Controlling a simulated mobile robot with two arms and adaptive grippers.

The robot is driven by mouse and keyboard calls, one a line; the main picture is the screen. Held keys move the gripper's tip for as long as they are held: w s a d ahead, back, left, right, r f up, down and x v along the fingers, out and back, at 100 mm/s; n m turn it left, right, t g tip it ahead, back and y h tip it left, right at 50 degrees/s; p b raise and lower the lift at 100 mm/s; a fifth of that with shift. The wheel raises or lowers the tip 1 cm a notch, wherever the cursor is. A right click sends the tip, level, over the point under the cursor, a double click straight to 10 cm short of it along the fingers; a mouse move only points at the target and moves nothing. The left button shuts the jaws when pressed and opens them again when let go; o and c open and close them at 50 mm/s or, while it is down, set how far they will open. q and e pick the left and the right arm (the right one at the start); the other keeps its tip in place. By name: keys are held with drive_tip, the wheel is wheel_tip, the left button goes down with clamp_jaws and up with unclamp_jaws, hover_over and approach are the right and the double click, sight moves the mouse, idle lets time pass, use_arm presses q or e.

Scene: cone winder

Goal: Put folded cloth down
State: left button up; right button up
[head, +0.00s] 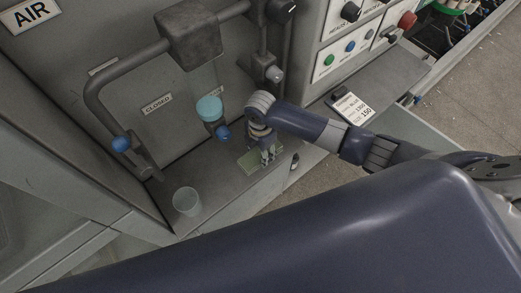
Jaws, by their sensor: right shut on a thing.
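The folded cloth (249,163) is a small greenish flat piece on the grey ledge below the air pipework. My right gripper (267,157) points down over the cloth's right part and is shut on it. The cloth lies at or very close to the ledge surface; I cannot tell whether it rests fully on it. The fingertips partly cover the cloth's right side. My left gripper is not in view.
A filter bowl with a light blue top (209,109) and a blue-knobbed pipe (122,144) are behind. A labelled card (353,108) lies on the right shelf (390,75).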

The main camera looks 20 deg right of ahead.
drive_tip(key=o, duration=1)
drive_tip(key=shift+f, duration=0.1)
drive_tip(key=shift+o, duration=0.2)
wheel_tip(320, 180, up, 12)
drive_tip(key=b, duration=0.1)
drive_tip(key=shift+r, duration=0.2)
